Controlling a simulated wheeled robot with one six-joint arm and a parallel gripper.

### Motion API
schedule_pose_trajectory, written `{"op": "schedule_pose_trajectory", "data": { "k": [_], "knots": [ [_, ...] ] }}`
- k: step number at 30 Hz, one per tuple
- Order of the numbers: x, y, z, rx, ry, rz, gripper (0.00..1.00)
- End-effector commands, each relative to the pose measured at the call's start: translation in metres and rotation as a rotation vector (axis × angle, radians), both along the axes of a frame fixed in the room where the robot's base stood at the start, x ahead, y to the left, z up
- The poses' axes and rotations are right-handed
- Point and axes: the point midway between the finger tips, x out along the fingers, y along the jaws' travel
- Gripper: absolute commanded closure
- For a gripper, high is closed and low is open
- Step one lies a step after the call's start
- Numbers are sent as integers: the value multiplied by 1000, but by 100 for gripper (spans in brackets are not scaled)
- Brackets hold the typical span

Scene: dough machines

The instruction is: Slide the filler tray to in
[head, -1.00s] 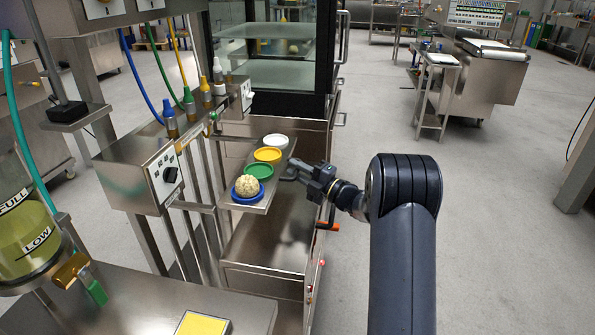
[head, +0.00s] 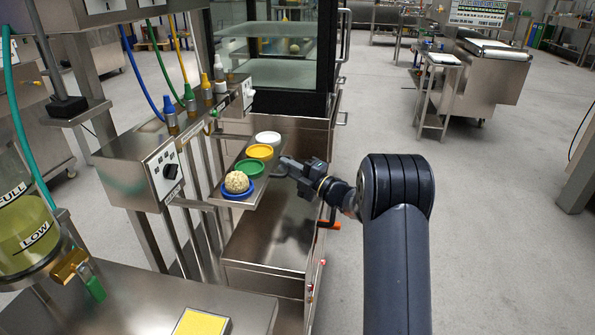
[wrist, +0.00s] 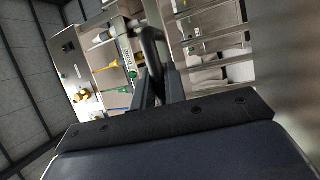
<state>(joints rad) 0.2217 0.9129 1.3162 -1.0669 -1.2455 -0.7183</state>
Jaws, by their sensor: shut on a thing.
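The filler tray (head: 262,197) is a narrow steel shelf in the head view, under the row of nozzles. It carries a blue, a green, a yellow and a white dish. A round dough ball (head: 236,182) sits in the blue dish at the near end. My gripper (head: 282,167) is at the tray's right edge, reaching in from the right. In the wrist view my gripper (wrist: 158,88) is shut on a dark curved bar, the tray's handle (wrist: 152,45). The exact contact is small and partly hidden in the head view.
The filler box with a black knob (head: 169,171) stands left of the tray, with several coloured nozzles behind. An orange-ended lever (head: 328,225) sticks out below my gripper. A glass-fronted cabinet (head: 278,50) stands behind. Open floor lies to the right.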

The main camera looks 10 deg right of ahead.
Motion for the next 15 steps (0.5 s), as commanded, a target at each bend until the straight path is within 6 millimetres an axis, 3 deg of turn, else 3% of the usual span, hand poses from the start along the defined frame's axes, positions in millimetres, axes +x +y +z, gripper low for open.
{"op": "schedule_pose_trajectory", "data": {
  "k": [6, 15],
  "knots": [
    [18, 49, -3, 0, -2, 6, 100],
    [42, 105, -2, 0, -2, 5, 100]
  ]
}}
